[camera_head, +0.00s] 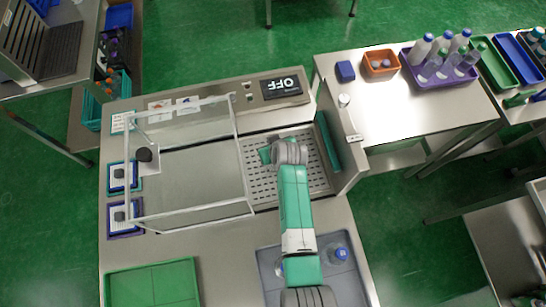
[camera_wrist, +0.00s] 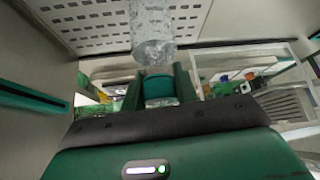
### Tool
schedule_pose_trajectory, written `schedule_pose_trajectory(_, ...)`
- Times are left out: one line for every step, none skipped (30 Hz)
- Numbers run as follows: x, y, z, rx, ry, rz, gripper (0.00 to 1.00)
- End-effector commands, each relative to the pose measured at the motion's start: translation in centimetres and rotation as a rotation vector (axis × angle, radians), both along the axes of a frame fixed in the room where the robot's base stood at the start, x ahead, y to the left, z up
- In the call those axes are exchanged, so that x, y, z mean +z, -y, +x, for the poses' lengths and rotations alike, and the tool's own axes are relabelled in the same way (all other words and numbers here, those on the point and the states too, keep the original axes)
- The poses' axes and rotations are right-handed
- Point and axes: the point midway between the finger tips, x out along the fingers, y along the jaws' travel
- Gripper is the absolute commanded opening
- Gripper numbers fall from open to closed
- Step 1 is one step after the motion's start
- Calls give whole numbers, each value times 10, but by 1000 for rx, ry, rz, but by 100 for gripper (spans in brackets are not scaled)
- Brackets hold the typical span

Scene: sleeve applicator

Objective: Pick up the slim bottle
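The slim bottle (camera_wrist: 152,28) shows in the camera_wrist view as a clear body running up out of the top of the picture. A teal cap (camera_wrist: 160,86) shows at its near end, between the two green fingers of my gripper (camera_wrist: 160,94). The fingers stand close on either side of the cap; I cannot tell whether they press on it. In the camera_head view my gripper (camera_head: 267,155) is over the perforated plate (camera_head: 258,182), partly hidden by my wrist. I cannot make out the bottle under my arm there.
A clear-walled frame (camera_head: 238,150) stands left of the plate, and a side wall with a teal bar (camera_head: 328,143) stands right. A sign (camera_head: 281,87) reads OFF. A grey tray (camera_head: 345,280) and a green tray (camera_head: 152,284) lie in front. A purple tray (camera_head: 455,80) holds several bottles.

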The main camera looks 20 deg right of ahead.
Motion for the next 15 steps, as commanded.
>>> schedule_pose_trajectory(0,0,0,0,0,0,0)
schedule_pose_trajectory(0,0,0,0,0,0,0)
schedule_pose_trajectory(1,0,0,0,1,0,0)
schedule_pose_trajectory(1,0,0,0,1,0,0)
schedule_pose_trajectory(1,0,0,0,1,0,0)
schedule_pose_trajectory(1,0,0,0,1,0,0)
schedule_pose_trajectory(1,0,0,0,1,0,0)
schedule_pose_trajectory(1,0,0,0,1,0,0)
schedule_pose_trajectory(1,0,0,0,1,0,0)
schedule_pose_trajectory(2,0,0,0,1,0,0)
schedule_pose_trajectory(3,0,0,-1,2,-1,0)
schedule_pose_trajectory(5,0,1,-1,2,-1,0)
schedule_pose_trajectory(7,0,1,0,3,-1,0)
schedule_pose_trajectory(10,0,1,0,4,-1,0)
schedule_pose_trajectory(14,0,1,0,3,-1,0)
